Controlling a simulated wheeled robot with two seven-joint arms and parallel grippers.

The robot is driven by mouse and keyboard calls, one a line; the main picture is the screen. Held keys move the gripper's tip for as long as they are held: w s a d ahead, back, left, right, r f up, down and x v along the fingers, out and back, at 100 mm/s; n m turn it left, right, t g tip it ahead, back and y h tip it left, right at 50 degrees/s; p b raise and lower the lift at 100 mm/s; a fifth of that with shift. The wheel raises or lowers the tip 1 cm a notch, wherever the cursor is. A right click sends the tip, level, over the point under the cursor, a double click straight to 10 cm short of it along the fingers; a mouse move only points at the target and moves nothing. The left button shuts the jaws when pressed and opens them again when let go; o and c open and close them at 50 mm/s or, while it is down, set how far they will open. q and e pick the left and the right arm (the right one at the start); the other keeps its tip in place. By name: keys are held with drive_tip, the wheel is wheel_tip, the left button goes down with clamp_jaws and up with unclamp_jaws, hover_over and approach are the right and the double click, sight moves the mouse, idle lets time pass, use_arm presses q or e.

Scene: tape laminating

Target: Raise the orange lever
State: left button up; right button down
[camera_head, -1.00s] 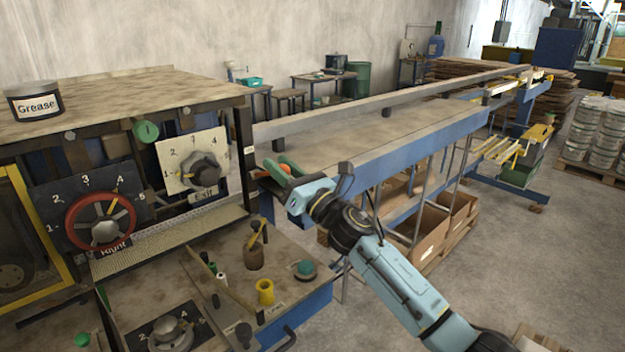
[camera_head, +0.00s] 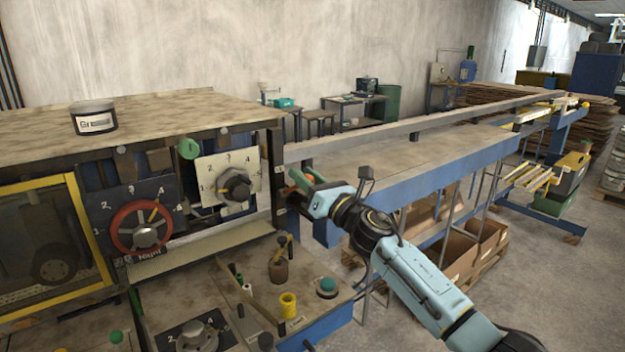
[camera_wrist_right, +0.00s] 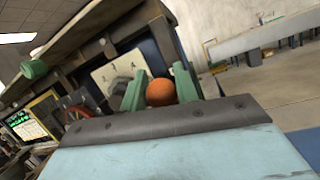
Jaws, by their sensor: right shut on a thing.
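The orange lever shows as a round orange knob (camera_wrist_right: 160,92) between the two green fingers of my right gripper (camera_wrist_right: 160,90) in the right wrist view. The fingers stand on either side of the knob and are shut on it. In the head view, my right gripper (camera_head: 302,182) is at the right end of the machine, next to the conveyor table. There the knob is mostly hidden by the fingers and the teal gripper body. The lever's shaft cannot be made out. My left gripper is not in view.
The machine's exit dial (camera_head: 236,186) and red-ringed dial (camera_head: 141,228) are left of my right gripper. A lower panel (camera_head: 262,322) holds a yellow part (camera_head: 288,305) and a green button (camera_head: 327,285). The long conveyor table (camera_head: 420,165) runs away to the right.

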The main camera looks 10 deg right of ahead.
drive_tip(key=shift+w+a+r, duration=0.1)
drive_tip(key=shift+a+r, duration=0.05)
drive_tip(key=shift+a, duration=0.05)
idle(0.6)
drive_tip(key=shift+g, duration=0.3)
idle(0.7)
drive_tip(key=c, duration=1.1)
unclamp_jaws()
drive_tip(key=shift+a, duration=0.1)
drive_tip(key=shift+d, duration=0.25)
drive_tip(key=shift+s+d, duration=0.15)
drive_tip(key=shift+s, duration=0.1)
drive_tip(key=v, duration=1.2)
drive_tip(key=shift+s+b, duration=0.35)
drive_tip(key=shift+b, duration=0.05)
